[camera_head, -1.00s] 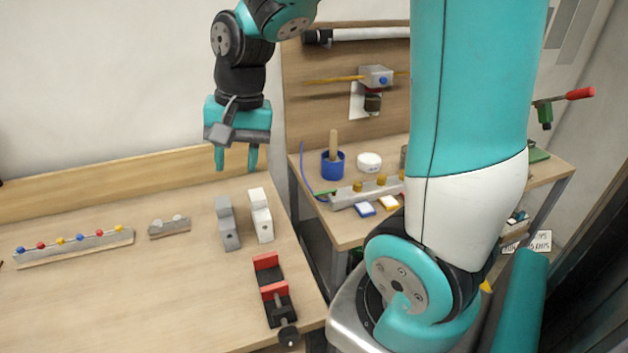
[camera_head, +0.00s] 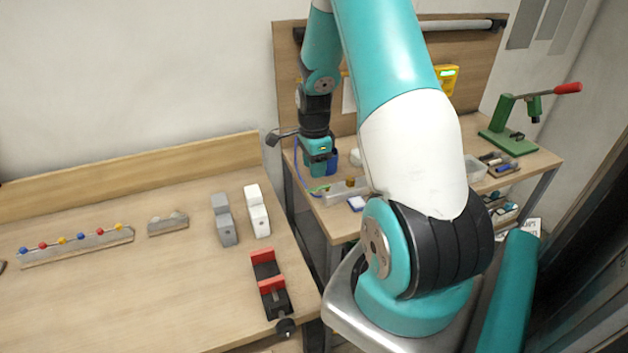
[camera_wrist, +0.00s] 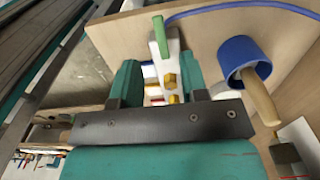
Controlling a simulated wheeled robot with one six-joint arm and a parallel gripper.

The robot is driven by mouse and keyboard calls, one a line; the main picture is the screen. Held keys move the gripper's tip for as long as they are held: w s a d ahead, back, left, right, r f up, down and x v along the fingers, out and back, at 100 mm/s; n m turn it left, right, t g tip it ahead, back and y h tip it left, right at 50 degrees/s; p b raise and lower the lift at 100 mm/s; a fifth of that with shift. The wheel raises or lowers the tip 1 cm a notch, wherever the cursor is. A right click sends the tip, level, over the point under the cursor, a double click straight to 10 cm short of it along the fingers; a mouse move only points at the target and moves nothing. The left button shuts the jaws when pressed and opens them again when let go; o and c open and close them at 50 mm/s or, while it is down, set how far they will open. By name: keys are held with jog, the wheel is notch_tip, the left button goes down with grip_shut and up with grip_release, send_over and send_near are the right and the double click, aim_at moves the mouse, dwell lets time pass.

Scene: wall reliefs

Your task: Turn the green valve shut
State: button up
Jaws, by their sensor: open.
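The green valve handle (camera_wrist: 159,36) is a small bar at the far end of a pale manifold block (camera_wrist: 157,50) in the wrist view. In the head view the green handle (camera_head: 319,190) is small, at the left end of the manifold (camera_head: 345,187), just below my gripper (camera_head: 319,170). My gripper is open; in the wrist view its teal fingers (camera_wrist: 159,75) stand either side of the manifold, with brass knobs (camera_wrist: 170,81) showing between them. The green handle lies beyond the fingertips, and I see no contact. My arm hides part of the manifold in the head view.
A blue cup (camera_wrist: 236,54) with a wooden handle stands right of the fingers in the wrist view. A blue cable (camera_wrist: 235,7) curves near the valve. A green press (camera_head: 498,133) stands at the right. The left table holds a red-jawed vise (camera_head: 268,282) and grey and white blocks.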

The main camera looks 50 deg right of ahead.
aim_at(314, 189)
notch_tip(314, 189, down, 6)
jog(key=shift+f+p, duration=0.15)
jog(key=shift+p, duration=0.35)
jog(key=shift+c, duration=0.4)
grip_shut()
